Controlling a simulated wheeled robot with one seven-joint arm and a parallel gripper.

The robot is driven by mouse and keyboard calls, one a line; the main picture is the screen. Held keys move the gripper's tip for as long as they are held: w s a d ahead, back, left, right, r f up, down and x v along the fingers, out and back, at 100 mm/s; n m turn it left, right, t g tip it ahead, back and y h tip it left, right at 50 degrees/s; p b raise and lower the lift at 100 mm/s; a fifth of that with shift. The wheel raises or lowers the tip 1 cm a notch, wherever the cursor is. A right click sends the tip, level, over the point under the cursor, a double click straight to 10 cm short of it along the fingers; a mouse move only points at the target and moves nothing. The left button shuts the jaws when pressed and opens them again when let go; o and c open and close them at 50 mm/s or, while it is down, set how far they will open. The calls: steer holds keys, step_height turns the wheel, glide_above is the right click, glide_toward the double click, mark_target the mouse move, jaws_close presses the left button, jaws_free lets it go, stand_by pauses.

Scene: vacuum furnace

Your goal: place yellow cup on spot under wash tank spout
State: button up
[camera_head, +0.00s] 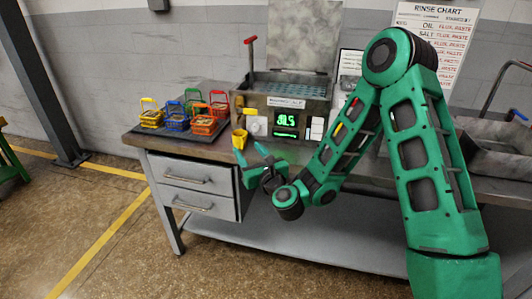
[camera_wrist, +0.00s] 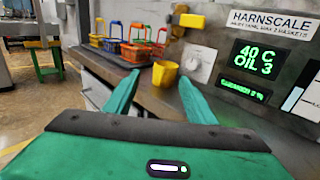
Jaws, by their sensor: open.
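The yellow cup (camera_head: 239,139) stands upright at the bench's front edge, by the left end of the wash tank (camera_head: 290,112). It also shows in the wrist view (camera_wrist: 165,74), just beyond my fingertips. My gripper (camera_head: 250,151) is open and empty, its two green fingers pointing toward the cup. In the wrist view my gripper (camera_wrist: 158,84) has the cup ahead between its fingertip directions; I cannot tell whether they touch. A yellow fitting (camera_wrist: 195,22) sticks out from the tank's left side above the cup. The spot under the spout cannot be made out.
A dark tray (camera_head: 177,134) with several coloured baskets stands left of the tank. The tank front has a dial (camera_wrist: 200,62) and a lit green display (camera_wrist: 256,60). Drawers (camera_head: 197,178) sit below the bench. A metal basin (camera_head: 495,150) is at the right.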

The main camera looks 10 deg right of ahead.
steer(key=shift+d, duration=0.35)
